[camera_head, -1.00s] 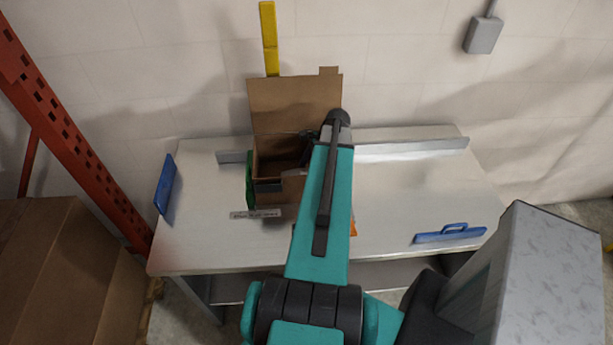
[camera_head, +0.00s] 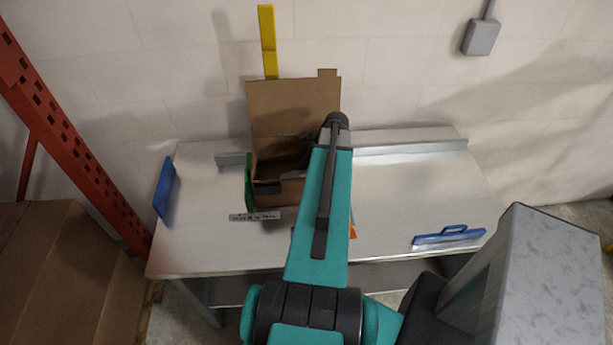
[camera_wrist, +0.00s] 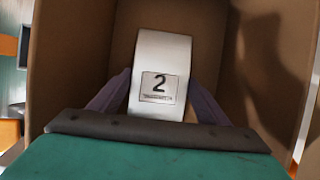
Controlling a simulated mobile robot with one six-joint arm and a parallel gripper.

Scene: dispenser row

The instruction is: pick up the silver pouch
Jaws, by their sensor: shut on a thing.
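Pouch and fingers are inside an open cardboard box (camera_wrist: 75,55). The box's raised back flap (camera_head: 293,105) shows in the head view. There, my arm covers the right side of the box, and the pouch cannot be made out clearly.
The box stands on a pale table (camera_head: 400,200) by the wall. A green panel (camera_head: 249,182) is at its left side. A blue-handled tool (camera_head: 450,235) lies at the right, and a blue panel (camera_head: 164,187) stands at the left edge. The table's right half is mostly clear.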

